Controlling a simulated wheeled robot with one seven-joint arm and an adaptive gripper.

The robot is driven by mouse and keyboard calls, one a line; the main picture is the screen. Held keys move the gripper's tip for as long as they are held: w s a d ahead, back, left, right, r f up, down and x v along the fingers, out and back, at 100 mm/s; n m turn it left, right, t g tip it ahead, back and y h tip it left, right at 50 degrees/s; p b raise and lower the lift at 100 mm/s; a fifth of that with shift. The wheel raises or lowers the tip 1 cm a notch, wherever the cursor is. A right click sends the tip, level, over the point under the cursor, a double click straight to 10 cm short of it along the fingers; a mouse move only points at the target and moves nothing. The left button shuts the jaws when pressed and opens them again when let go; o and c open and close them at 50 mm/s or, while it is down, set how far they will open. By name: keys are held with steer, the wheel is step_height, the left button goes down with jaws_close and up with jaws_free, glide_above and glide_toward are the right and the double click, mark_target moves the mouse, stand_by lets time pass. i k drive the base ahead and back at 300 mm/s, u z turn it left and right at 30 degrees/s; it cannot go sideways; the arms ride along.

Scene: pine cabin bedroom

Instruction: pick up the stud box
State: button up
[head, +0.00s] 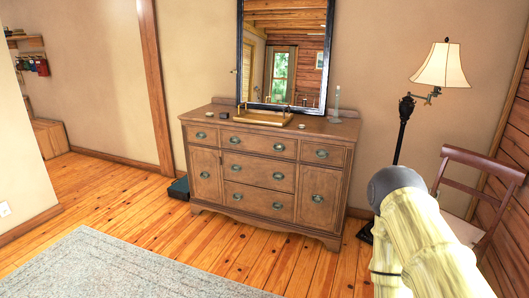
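The dresser (258,205) stands against the far wall, with small things on its top. A tiny dark box-like item (223,115) lies near the left end of the top and may be the stud box; it is too small to be sure. A small pale item (209,113) lies just left of it. My arm shows at the lower right, well apart from the dresser top items. My gripper's fingers are not visible.
A gold tray (262,118) and a candlestick (337,108) are on the dresser below a black-framed mirror (284,55). A lamp (442,66) and a chair (480,165) stand right. A dark box (179,188) sits on the floor. Wooden floor and rug (100,265) are clear.

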mark_target(223, 115)
steer(key=i, duration=1.95)
steer(key=u, duration=1.45)
steer(key=i, duration=0.75)
steer(key=u, duration=2.55)
